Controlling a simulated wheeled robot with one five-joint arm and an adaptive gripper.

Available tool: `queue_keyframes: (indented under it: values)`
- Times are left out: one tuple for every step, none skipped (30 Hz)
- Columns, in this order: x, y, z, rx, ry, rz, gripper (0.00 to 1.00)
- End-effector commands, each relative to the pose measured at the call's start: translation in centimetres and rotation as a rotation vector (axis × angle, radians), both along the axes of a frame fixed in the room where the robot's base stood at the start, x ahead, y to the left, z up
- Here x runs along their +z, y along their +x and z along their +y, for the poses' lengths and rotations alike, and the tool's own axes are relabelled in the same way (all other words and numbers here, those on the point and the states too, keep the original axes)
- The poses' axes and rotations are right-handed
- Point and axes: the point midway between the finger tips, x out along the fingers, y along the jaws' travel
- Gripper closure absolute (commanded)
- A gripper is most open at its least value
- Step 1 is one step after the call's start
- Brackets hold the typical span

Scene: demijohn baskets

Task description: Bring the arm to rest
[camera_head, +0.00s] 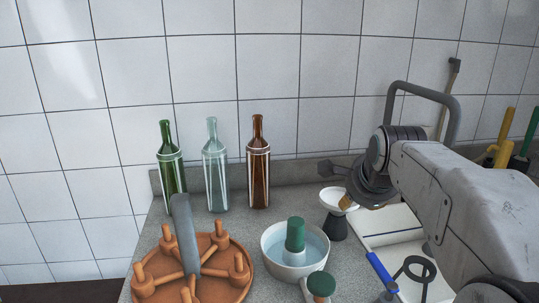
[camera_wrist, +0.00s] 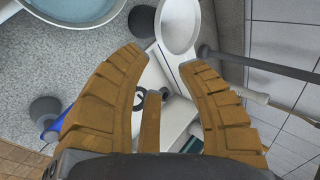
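My gripper (camera_wrist: 160,60) is in the wrist view with its tan, ridged fingers spread apart. It is open, and I see nothing held between the fingers. In the head view my arm reaches in from the right, and only a small tan part of the gripper (camera_head: 348,202) shows, beside the white funnel-like cup (camera_head: 334,194) on its dark stand. The cup also shows beyond the fingertips in the wrist view (camera_wrist: 180,28). I cannot tell whether a finger touches it.
Green (camera_head: 171,165), clear (camera_head: 214,165) and brown (camera_head: 258,165) bottles stand by the tiled wall. A terracotta pegged tray (camera_head: 212,272) and a white water bowl (camera_head: 272,262) are in front. A white tray (camera_head: 388,222) lies under my arm. Yellow-handled tools (camera_head: 503,152) stand right.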

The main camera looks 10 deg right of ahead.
Motion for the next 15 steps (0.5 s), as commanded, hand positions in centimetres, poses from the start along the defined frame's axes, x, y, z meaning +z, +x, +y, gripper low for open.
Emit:
queue_keyframes:
  values:
    - [0.0, 0.0, 0.0, 0.001, -0.001, 0.001, 0.66]
    - [0.1, -0.3, 0.2, 0.017, -0.01, 0.008, 0.66]
    - [0.2, -0.6, 0.5, 0.042, -0.024, 0.019, 0.66]
    - [0.2, -1.0, 0.9, 0.066, -0.039, 0.031, 0.66]
    - [0.3, -1.5, 1.2, 0.096, -0.057, 0.043, 0.66]
    - [0.3, -2.2, 1.8, 0.144, -0.085, 0.065, 0.66]
    - [0.3, -2.9, 2.2, 0.187, -0.11, 0.084, 0.66]
    - [0.3, -3.6, 2.7, 0.232, -0.137, 0.104, 0.66]
    - [0.2, -4.7, 3.4, 0.302, -0.174, 0.131, 0.66]
    - [0.1, -5.5, 4.0, 0.358, -0.205, 0.154, 0.66]
    - [0.1, -6.4, 4.5, 0.417, -0.237, 0.175, 0.66]
    - [-0.1, -7.7, 5.2, 0.498, -0.278, 0.205, 0.66]
    - [-0.3, -8.6, 5.7, 0.56, -0.309, 0.228, 0.66]
    - [-0.5, -9.6, 6.2, 0.621, -0.339, 0.247, 0.66]
    - [-0.7, -10.9, 6.8, 0.705, -0.379, 0.272, 0.66]
